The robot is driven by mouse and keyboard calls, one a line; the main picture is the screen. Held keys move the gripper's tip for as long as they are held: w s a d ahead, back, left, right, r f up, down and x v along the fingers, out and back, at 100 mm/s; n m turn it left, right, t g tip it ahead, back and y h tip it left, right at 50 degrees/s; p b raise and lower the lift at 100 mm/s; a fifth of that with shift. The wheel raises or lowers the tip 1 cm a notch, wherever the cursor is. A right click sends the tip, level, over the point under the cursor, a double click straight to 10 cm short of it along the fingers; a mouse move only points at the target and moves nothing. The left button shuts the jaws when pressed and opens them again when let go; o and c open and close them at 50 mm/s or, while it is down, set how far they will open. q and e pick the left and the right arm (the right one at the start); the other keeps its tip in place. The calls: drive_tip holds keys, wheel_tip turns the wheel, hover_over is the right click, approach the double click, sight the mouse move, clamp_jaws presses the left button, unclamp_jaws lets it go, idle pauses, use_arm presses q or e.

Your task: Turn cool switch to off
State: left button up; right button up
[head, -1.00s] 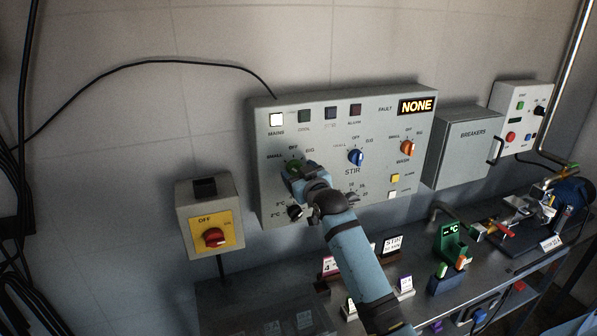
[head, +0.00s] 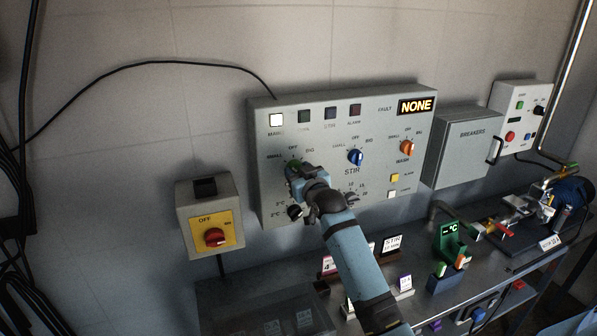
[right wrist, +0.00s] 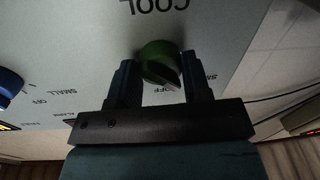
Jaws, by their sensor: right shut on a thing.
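The cool switch is a green knob (head: 292,163) at the left of the grey control panel, under OFF, SMALL and BIG marks. It also shows in the right wrist view (right wrist: 158,62), upside down, beside the COOL label. My right gripper (head: 291,171) is shut on this knob, with one dark finger on each side of it in the right wrist view (right wrist: 161,80). The knob's ridge slants toward the lower right there, close to the OFF mark. The gripper and wrist hide part of the knob in the head view. My left gripper is not in view.
The blue STIR knob (head: 356,157) and orange WASH knob (head: 407,147) are to the right on the same panel. A fault display (head: 416,106) reads NONE. A cluttered bench (head: 262,290) runs below.

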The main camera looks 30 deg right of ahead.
drive_tip(key=shift+r+m+p, duration=0.15)
drive_tip(key=shift+m+p, duration=0.6)
drive_tip(key=shift+m, duration=0.45)
drive_tip(key=m+p, duration=0.2)
drive_tip(key=m, duration=0.1)
drive_tip(key=shift+m+t+p, duration=0.3)
drive_tip(key=shift+m, duration=0.7)
drive_tip(key=shift+m+h+p, duration=0.4)
drive_tip(key=shift+m, duration=0.5)
drive_tip(key=o, duration=0.9)
drive_tip(key=shift+a, duration=0.1)
